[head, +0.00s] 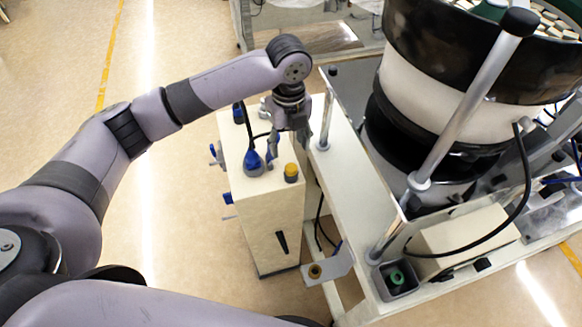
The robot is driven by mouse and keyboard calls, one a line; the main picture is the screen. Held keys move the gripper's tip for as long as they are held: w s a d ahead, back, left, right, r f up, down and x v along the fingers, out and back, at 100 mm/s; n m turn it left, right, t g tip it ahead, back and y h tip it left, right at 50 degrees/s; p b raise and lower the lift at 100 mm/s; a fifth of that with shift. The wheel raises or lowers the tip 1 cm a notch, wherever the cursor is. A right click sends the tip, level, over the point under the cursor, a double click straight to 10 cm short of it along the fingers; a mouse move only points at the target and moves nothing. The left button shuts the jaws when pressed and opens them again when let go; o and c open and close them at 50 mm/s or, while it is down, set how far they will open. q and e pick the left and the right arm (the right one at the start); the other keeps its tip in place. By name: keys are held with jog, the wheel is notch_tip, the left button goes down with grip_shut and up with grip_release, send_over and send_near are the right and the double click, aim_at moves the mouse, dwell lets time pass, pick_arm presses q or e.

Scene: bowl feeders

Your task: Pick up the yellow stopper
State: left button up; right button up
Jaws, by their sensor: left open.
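The yellow stopper (291,168) is a small round yellow cap on a dark base. It sits on the top face of a cream cabinet (262,210). My left gripper (286,152) points down just above and behind the stopper. Its jaws are open, with one finger to the left near the blue plug and the other to the right. I see no contact between the fingers and the stopper, though the exact height gap is hard to tell. My right gripper is out of view.
A blue plug (253,162) with a black cable stands left of the stopper. A cream frame (345,190) with metal posts and a large bowl feeder (435,100) stand to the right. A metal bracket (330,268) juts out in front. Open floor lies left.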

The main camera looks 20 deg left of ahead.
aim_at(291, 167)
pick_arm(q)
notch_tip(291, 167, down, 4)
jog(key=shift+r, duration=0.15)
jog(key=shift+f+p, duration=0.35)
jog(key=shift+f, duration=0.1)
jog(key=f, duration=0.2)
jog(key=f+p, duration=0.1)
jog(key=f, duration=0.1)
jog(key=shift+w+d+f, duration=0.1)
jog(key=shift+d+f, duration=0.1)
jog(key=shift+f, duration=0.1)
jog(key=c, duration=1)
jog(key=shift+r, duration=0.1)
